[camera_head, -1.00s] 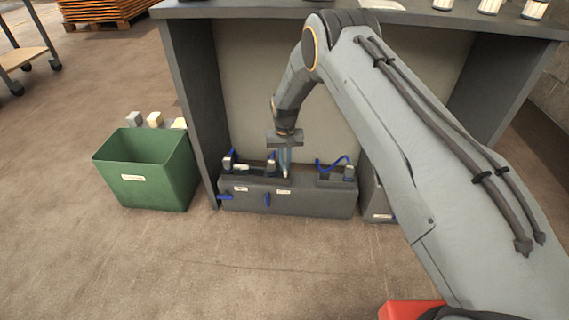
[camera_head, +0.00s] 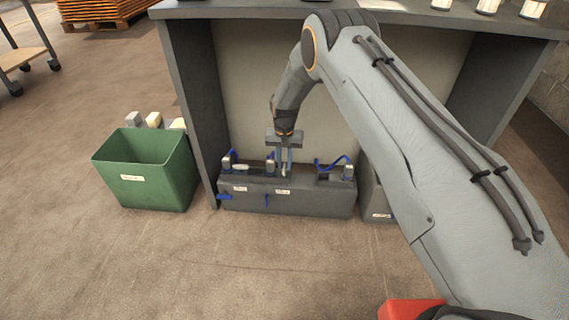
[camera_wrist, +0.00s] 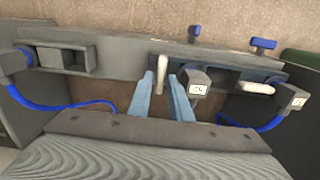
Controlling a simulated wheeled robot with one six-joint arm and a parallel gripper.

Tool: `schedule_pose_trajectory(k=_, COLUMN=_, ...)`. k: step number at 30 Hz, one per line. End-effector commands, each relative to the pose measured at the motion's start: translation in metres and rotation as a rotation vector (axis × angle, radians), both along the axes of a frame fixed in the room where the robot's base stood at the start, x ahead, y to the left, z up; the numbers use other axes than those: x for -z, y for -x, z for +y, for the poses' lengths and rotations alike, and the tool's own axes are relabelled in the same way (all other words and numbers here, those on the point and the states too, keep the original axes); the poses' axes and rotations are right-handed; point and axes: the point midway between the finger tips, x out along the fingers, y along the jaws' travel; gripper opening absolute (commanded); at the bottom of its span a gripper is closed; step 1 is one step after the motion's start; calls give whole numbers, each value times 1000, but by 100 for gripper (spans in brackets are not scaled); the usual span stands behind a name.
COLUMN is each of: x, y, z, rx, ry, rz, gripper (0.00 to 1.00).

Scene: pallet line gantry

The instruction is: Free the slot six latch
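A dark grey slot housing (camera_head: 320,203) stands low in the bay, with two white labels too small to read; I cannot tell which slot is six. Two blue tabs stick out of its front, one at the left end (camera_head: 224,197) and one nearer the middle (camera_head: 266,201). A cream lever (camera_wrist: 161,72) stands between my gripper's (camera_wrist: 161,78) open fingers, with small gaps beside it in the wrist view. Another cream lever (camera_wrist: 257,88) lies flatter beside it. Grey plug blocks (camera_wrist: 197,82) with blue cables sit along the housing.
A green bin (camera_head: 145,180) stands left of the bay, with small pale blocks (camera_head: 153,120) behind it. The bay's left side panel (camera_head: 190,110) and top (camera_head: 260,10) enclose my arm's reach. The floor in front is clear.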

Motion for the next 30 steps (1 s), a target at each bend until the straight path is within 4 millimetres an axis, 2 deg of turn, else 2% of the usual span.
schedule_pose_trajectory(k=14, x=-6, y=0, z=1, rx=-2, ry=0, rz=-1, gripper=29)
schedule_pose_trajectory(k=20, x=-30, y=0, z=0, rx=-1, ry=0, rz=-1, gripper=29)
schedule_pose_trajectory(k=27, x=-69, y=0, z=0, rx=-1, ry=-1, rz=-1, gripper=29)
schedule_pose_trajectory(k=30, x=-77, y=0, z=0, rx=-1, ry=0, rz=0, gripper=29)
